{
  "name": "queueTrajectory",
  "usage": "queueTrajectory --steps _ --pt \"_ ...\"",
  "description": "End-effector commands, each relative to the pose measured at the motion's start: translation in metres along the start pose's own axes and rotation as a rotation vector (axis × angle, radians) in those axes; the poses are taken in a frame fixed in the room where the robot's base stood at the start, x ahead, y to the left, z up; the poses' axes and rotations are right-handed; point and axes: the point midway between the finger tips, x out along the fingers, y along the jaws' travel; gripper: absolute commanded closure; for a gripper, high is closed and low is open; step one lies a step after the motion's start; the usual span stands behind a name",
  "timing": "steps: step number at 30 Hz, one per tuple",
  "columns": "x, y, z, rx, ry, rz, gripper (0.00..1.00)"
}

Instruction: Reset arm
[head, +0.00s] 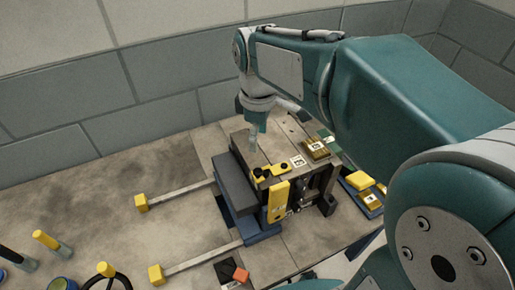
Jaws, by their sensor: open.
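My arm reaches across from the right, its teal and grey links filling much of the head view. My gripper (256,143) points down from the arm's end, just above the dark block-shaped mould assembly (236,183). Its fingers are small and pale here, and nothing shows between them. I cannot tell whether the fingertips touch the assembly's top.
The mould assembly stands on a worn table (150,165) with yellow parts (278,201) on its side. Two rails with yellow ends (141,202) stick out to the left. Yellow-topped tools (45,240) stand at lower left. A block wall (60,110) rises behind.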

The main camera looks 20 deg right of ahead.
Motion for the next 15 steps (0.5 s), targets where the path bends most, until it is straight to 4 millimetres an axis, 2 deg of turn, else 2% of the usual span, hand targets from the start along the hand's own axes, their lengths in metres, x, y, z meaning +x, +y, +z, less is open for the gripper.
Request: queueTrajectory --steps 3,15 --pt "-0.0059 -0.0001 0.0003 0.0 -0.001 -0.001 0.32" --pt "-0.0061 -0.0002 0.0003 0.0 -0.001 -0.001 0.32"
